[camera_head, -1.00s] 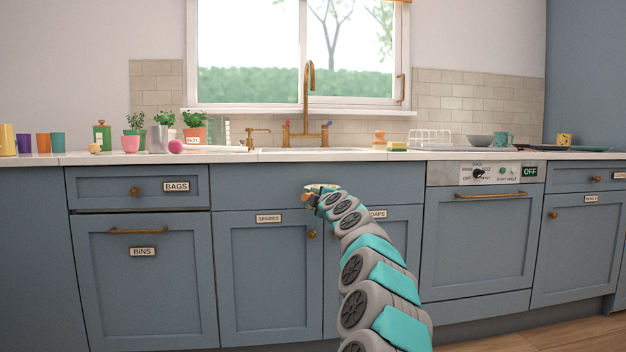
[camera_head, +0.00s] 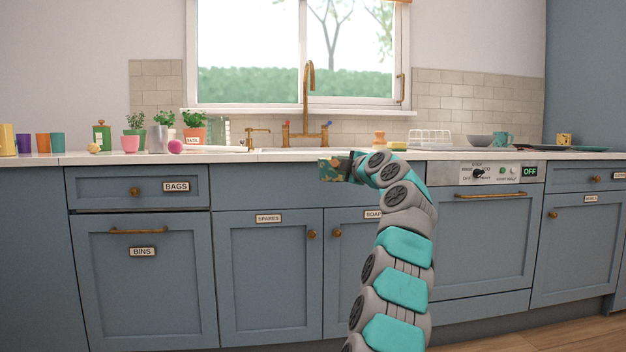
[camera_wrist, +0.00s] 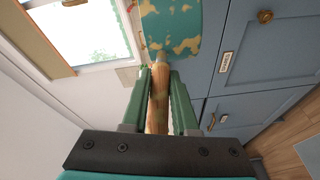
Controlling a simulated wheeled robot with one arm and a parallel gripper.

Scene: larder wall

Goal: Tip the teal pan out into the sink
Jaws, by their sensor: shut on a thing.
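The teal pan (camera_wrist: 172,28), mottled with yellowish patches, shows in the wrist view at the end of a wooden handle (camera_wrist: 158,100). My gripper (camera_wrist: 158,78) is shut on that handle, one green finger on each side. In the head view the pan (camera_head: 334,170) is small and mottled, held just in front of the counter's front edge, before the sink. My gripper (camera_head: 354,167) is at its right. The sink (camera_head: 315,150) shows only as a thin rim in the counter under the brass tap. Its basin and the pan's contents are hidden.
A brass tap (camera_head: 309,100) rises behind the sink. A sponge (camera_head: 397,146) and a dish rack (camera_head: 430,138) stand to the right. Shut cupboards lie below the counter.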

